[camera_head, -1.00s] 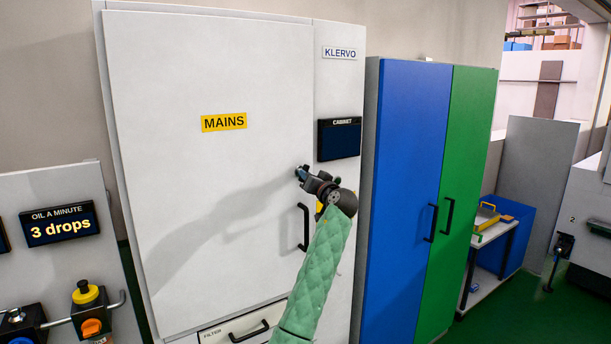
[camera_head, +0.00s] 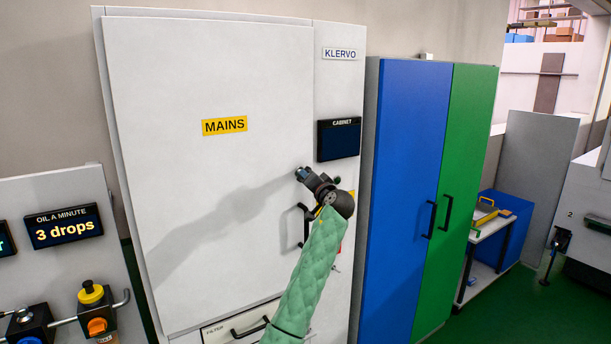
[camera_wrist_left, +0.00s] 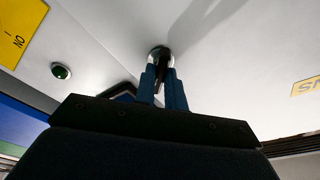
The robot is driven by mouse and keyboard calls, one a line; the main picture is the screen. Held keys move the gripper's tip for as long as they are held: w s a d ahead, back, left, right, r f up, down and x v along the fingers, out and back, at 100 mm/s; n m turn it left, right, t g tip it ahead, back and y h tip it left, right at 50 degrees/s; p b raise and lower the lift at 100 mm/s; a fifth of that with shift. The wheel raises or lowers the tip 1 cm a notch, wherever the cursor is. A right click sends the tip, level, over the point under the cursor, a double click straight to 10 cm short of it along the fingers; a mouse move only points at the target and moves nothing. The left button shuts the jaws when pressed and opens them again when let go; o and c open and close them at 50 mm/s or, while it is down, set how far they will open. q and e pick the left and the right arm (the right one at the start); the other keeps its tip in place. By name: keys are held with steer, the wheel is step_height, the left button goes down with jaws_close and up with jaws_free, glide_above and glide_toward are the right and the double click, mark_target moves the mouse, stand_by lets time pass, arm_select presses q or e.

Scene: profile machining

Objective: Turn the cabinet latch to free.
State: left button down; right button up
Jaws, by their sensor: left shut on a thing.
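The cabinet is tall and white, with a broad door (camera_head: 160,90) labelled MAINS that looks closed. The cabinet latch (camera_wrist_left: 159,53) shows in the left wrist view as a round bright ring with a dark middle part on the white face. My left gripper (camera_head: 301,174) is at the right side of the door in the head view. Its blue fingers (camera_wrist_left: 163,85) are shut on the latch in the left wrist view. The fingers hide part of the latch, so I cannot tell which way it is turned. My right gripper is in neither view.
A black door handle (camera_head: 302,228) is just below my left wrist, partly hidden. A dark CABINET display (camera_head: 339,139) is to the upper right. A green lamp (camera_wrist_left: 61,71) and a yellow label (camera_wrist_left: 18,30) are near the gripper. A blue and green locker (camera_head: 410,190) stands to the right.

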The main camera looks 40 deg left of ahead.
arm_select(q)
steer(key=m, duration=0.5)
steer(key=shift+h, duration=0.4)
steer(key=shift+r, duration=0.1)
steer(key=m, duration=0.4)
steer(key=shift+s+h, duration=0.1)
steer(key=shift+h, duration=0.2)
steer(key=c, duration=1.3)
jaws_free()
steer(key=shift+d, duration=0.1)
steer(key=shift+w+d+v, duration=0.1)
steer(key=shift+w+v, duration=0.05)
steer(key=shift+v, duration=0.95)
steer(key=shift+w+d+v, duration=0.1)
steer(key=shift+w+v, duration=0.05)
steer(key=shift+v, duration=1)
steer(key=shift+w+d+v, duration=0.1)
steer(key=shift+w+v, duration=0.05)
steer(key=shift+v, duration=0.95)
